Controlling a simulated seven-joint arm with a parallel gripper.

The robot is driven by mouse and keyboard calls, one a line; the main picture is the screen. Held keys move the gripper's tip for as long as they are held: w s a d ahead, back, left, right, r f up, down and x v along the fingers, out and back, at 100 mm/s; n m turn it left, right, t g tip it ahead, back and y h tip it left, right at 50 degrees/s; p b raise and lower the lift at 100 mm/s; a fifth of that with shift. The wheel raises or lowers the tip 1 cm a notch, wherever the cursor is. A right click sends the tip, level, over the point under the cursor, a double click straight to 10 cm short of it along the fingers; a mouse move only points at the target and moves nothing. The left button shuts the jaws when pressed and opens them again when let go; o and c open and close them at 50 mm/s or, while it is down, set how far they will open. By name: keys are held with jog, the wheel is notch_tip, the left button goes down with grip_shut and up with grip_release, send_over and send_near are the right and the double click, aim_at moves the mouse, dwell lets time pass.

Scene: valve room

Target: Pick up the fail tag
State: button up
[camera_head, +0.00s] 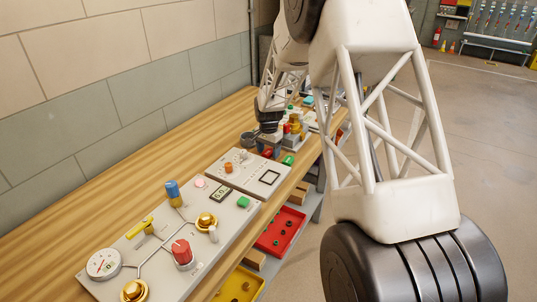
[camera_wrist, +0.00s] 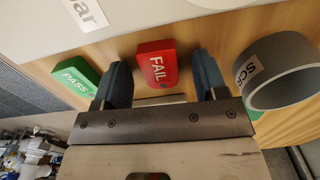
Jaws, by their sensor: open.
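The fail tag (camera_wrist: 157,61) is a red block with white "FAIL" lettering, lying on the wooden bench top in the wrist view. My gripper (camera_wrist: 160,66) is open, with one dark finger on each side of the tag. I cannot tell how far the fingertips are above the bench, or whether they touch the tag. In the head view a small red block (camera_head: 267,153) on the bench below my arm's end looks like the same tag. The fingers are too small to make out there.
A green "PASS" tag (camera_wrist: 78,78) lies left of the fail tag in the wrist view. A grey round container with a label starting "SCR" (camera_wrist: 285,88) stands close on the right. The head view shows a valve panel (camera_head: 180,235) and a red tray (camera_head: 280,231) below.

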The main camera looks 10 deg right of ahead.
aim_at(269, 152)
jog(key=shift+c, duration=0.5)
jog(key=c, duration=0.9)
jog(key=shift+r, duration=0.1)
jog(key=shift+r, duration=0.85)
jog(key=shift+s+r, duration=0.2)
jog(key=shift+r, duration=0.7)
jog(key=s, duration=0.5)
jog(key=s+r, duration=0.1)
jog(key=s, duration=0.4)
jog(key=s+a, duration=0.1)
jog(key=s, duration=0.4)
jog(key=shift+s+r, duration=0.15)
jog(key=shift+s, duration=0.15)
